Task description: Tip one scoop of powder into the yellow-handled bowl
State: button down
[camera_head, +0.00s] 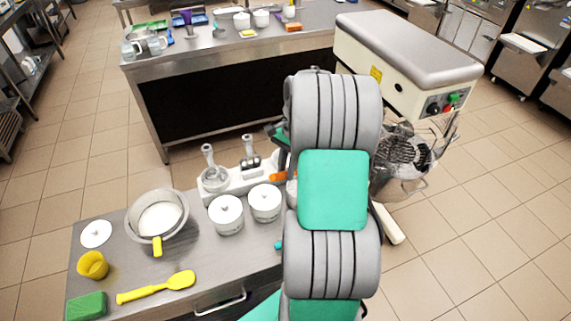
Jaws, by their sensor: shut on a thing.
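The yellow-handled bowl (184,238) is a grey metal bowl on the left of the near steel table, with its yellow handle toward me. White contents show inside it; I cannot tell whether they are powder. Two white lidded tubs (226,216) stand to its right, close together. My grey and green arm fills the middle of the view and hides what is behind it. My gripper is hidden behind the arm, so its fingers and anything in them do not show. A small orange piece shows at the arm's left edge; I cannot tell what it is.
A white rack with metal-handled tools (240,180) stands behind the tubs. A yellow spatula (155,287), yellow cup (92,265), green sponge (86,306) and white disc (96,233) lie on the near table (205,270). A mixer (410,60) stands right; a second table is behind.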

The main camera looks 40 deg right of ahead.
jog(key=shift+d+b+x, duration=0.15)
jog(key=shift+b+x, duration=0.9)
jog(key=shift+x, duration=0.05)
jog(key=shift+d+b+x, duration=0.1)
jog(key=shift+b+x, duration=0.9)
jog(key=shift+x, duration=0.1)
jog(key=shift+h, duration=0.4)
jog(key=d+f+b, duration=0.1)
jog(key=b, duration=0.1)
jog(key=f+b, duration=0.2)
jog(key=b, duration=0.1)
jog(key=w+d+f+b, duration=0.1)
jog(key=f+b, duration=0.1)
jog(key=b, duration=0.1)
jog(key=shift+d, duration=0.3)
jog(key=shift+s+a+b, duration=0.1)
jog(key=shift+a+b, duration=0.1)
jog(key=shift+b, duration=0.35)
jog(key=r+p, duration=0.4)
jog(key=r, duration=0.1)
jog(key=shift+s+a+p, duration=0.1)
jog(key=shift+a+p, duration=0.15)
jog(key=shift+p, duration=0.15)
jog(key=shift+a+f+h+b, duration=0.15)
jog(key=shift+f+h+b, duration=0.2)
jog(key=shift+b, duration=0.5)
jog(key=shift+a+h+b, duration=0.25)
jog(key=shift+h+b, duration=0.1)
jog(key=shift+b, duration=0.65)
